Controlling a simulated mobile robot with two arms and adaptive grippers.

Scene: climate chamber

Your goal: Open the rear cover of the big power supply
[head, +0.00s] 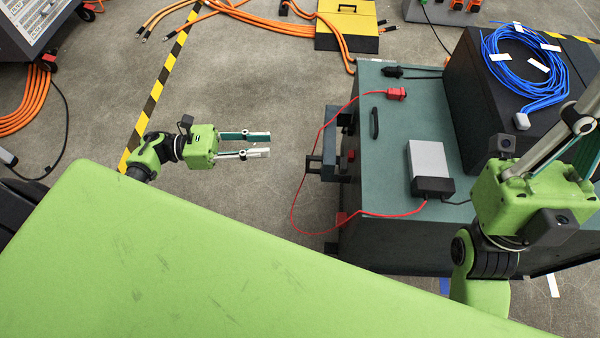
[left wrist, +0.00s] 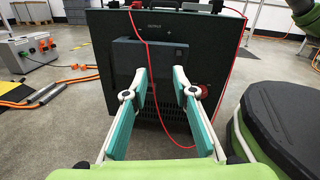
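The big power supply (head: 400,235) is a teal-green cabinet right of centre in the head view. In the left wrist view its dark face (left wrist: 103,35) stands straight ahead. A raised dark panel (left wrist: 127,60), possibly the rear cover, sits on that face and looks closed; the gripper fingers hide part of it. My left gripper (head: 269,145) is open and empty, its fingers pointing at this face with a gap between. Its spread fingers also show in the left wrist view (left wrist: 161,80). My right gripper is over the cabinet's right side; its fingertips are outside the picture.
A thin red cable (head: 293,200) loops out from the cabinet top and hangs before the dark face. Black brackets (head: 328,168) jut from that side. Floor around my left gripper is clear.

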